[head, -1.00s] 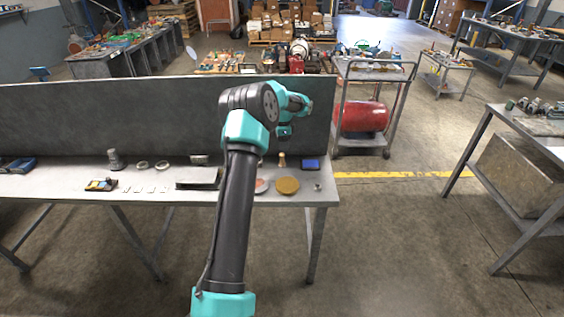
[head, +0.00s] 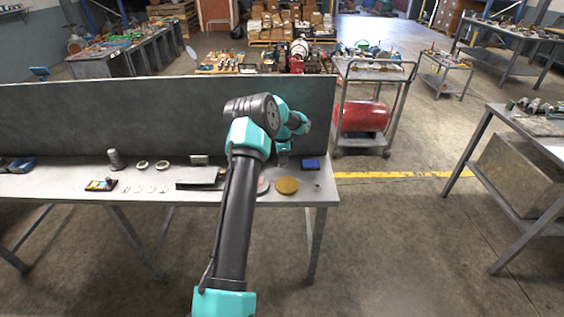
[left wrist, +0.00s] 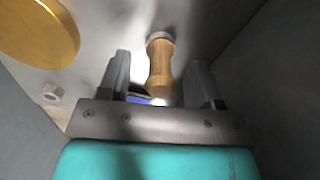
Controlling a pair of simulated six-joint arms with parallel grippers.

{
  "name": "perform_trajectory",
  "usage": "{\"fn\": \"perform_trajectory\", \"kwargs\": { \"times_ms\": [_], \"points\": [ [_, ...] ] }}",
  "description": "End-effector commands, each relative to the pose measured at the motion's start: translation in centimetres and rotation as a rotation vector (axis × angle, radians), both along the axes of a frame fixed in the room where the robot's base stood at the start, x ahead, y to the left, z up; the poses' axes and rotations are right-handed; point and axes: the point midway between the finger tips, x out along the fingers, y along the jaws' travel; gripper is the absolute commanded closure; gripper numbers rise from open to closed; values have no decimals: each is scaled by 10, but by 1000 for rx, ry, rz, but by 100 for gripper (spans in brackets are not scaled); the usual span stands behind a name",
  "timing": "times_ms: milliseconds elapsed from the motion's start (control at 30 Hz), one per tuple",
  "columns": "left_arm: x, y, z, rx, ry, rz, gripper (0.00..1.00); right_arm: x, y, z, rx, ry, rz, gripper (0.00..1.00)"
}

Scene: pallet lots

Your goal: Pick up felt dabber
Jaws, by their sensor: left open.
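The felt dabber (left wrist: 160,72), with a turned wooden handle and a grey felt end, shows in the left wrist view between the two fingers of my left gripper (left wrist: 160,64). The fingers are open, one on each side, with a visible gap to the handle. In the head view my left gripper (head: 283,158) hangs low over the right end of the workbench and hides most or all of the dabber. My right gripper is not in view.
On the workbench (head: 330,195), a mustard-coloured disc (head: 287,186), a nut (head: 318,188) and a blue box (head: 311,164) lie near the gripper. A dark upright panel (head: 120,115) stands behind.

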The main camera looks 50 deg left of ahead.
Motion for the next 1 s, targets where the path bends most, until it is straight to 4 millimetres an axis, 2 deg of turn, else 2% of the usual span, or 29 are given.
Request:
{"fn": "perform_trajectory", "kwargs": {
  "times_ms": [133, 600, 1000],
  "points": [
    [0, 0, -11, 0, 0, 0, 41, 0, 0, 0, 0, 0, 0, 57],
    [0, 0, -11, 0, 0, 1, 41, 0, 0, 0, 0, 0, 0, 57],
    [0, 0, -11, 0, 0, 1, 79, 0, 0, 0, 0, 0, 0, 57]
  ]
}}
